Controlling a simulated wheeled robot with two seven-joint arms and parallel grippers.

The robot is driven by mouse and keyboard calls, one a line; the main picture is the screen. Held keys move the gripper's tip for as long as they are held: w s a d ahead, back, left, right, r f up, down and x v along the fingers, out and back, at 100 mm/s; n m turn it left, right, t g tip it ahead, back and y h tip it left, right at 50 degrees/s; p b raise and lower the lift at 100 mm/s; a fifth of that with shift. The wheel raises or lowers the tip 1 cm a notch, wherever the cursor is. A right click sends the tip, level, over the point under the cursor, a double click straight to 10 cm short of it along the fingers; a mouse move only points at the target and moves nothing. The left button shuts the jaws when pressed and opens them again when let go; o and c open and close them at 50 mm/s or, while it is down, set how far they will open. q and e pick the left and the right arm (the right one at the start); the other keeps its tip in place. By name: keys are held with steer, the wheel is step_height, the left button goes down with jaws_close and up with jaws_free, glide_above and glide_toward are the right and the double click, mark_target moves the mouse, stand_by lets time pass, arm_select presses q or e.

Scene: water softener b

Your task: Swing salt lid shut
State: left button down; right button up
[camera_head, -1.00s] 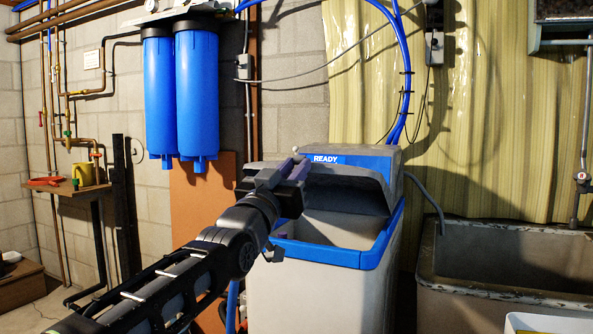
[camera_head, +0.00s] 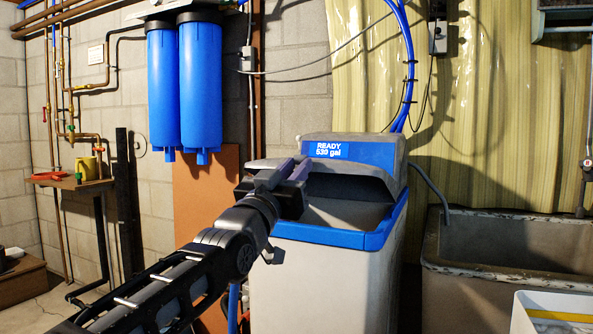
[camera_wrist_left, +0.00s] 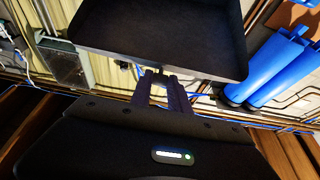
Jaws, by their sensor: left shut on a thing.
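My right gripper is out of view.
Two blue filter housings (camera_head: 185,90) hang on the wall at the back left. A stone sink (camera_head: 510,243) stands to the right, with a white bin (camera_head: 550,312) in front. A grey hose (camera_head: 428,183) runs between softener and sink.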

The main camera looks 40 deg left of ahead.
arm_select(q)
steer(key=f+b, duration=0.2)
steer(key=f, duration=0.1)
steer(key=f+b, duration=0.1)
steer(key=b, duration=0.1)
steer(key=shift+s+d+f, duration=0.15)
steer(key=shift+s+f, duration=0.25)
steer(key=shift+w+f, duration=0.15)
steer(key=shift+f, duration=3.25)
steer(key=c, duration=1.2)
jaws_free()
steer(key=shift+o, duration=0.2)
